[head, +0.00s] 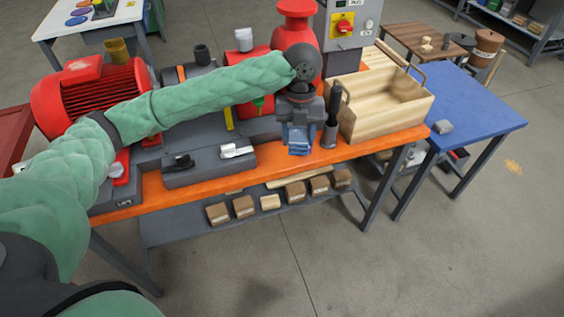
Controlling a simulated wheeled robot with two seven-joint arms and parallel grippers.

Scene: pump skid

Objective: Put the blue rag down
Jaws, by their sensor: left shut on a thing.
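My left gripper (299,124) points down over the orange bench top, left of the wooden crate. It is shut on the blue rag (299,146), which hangs below the fingers close to the orange bench (270,163). I cannot tell whether the rag touches the bench. My right gripper is not in the head view.
A dark upright tool (331,122) stands right beside the rag, with the wooden crate (385,105) behind it. The red motor (95,95) and pump parts fill the bench's left. A blue table (465,105) stands at the right. Small boxes (244,207) sit on the lower shelf.

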